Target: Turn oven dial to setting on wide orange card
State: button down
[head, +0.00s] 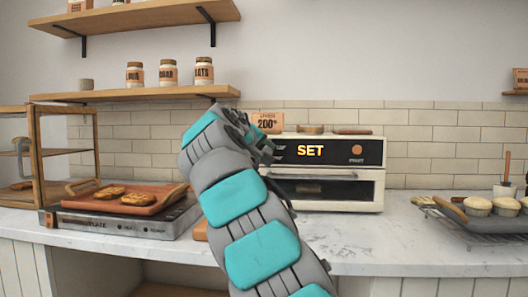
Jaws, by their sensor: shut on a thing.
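The white oven (340,190) stands on the counter. My gripper (264,150) is at the left end of this panel, shut on what appears to be the oven dial. The dial itself is hidden behind my gripper and wrist. A wide orange card (269,121) stands above the oven's left end. It reads "200"; its smaller top line is too small to read. An orange round button (356,149) is on the panel's right side.
A hotplate (120,222) with a terracotta tray (150,208) of baked goods is at left. A wire rack (485,224) with muffins is at right. Jars stand on the shelf (150,93) above. The counter (370,240) before the oven is clear.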

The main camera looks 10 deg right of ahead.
jog(key=m+y+b, duration=0.1)
jog(key=m+y, duration=0.1)
jog(key=m, duration=0.1)
jog(key=shift+d+f, duration=0.1)
jog(key=shift+d, duration=0.05)
jog(key=m+y+b, duration=0.1)
jog(key=m, duration=0.1)
jog(key=m+t+y+b, duration=0.1)
jog(key=m+y+b, duration=0.1)
jog(key=shift+s+d+m, duration=0.1)
jog(key=shift+d+m, duration=0.1)
jog(key=shift+m, duration=0.2)
jog(key=shift+m+y+b, duration=0.5)
jog(key=shift+m+b, duration=0.2)
jog(key=shift+b, duration=0.05)
jog(key=shift+d+t, duration=0.1)
jog(key=shift+t, duration=0.2)
jog(key=c, duration=0.5)
grip_release()
jog(key=shift+s, duration=0.1)
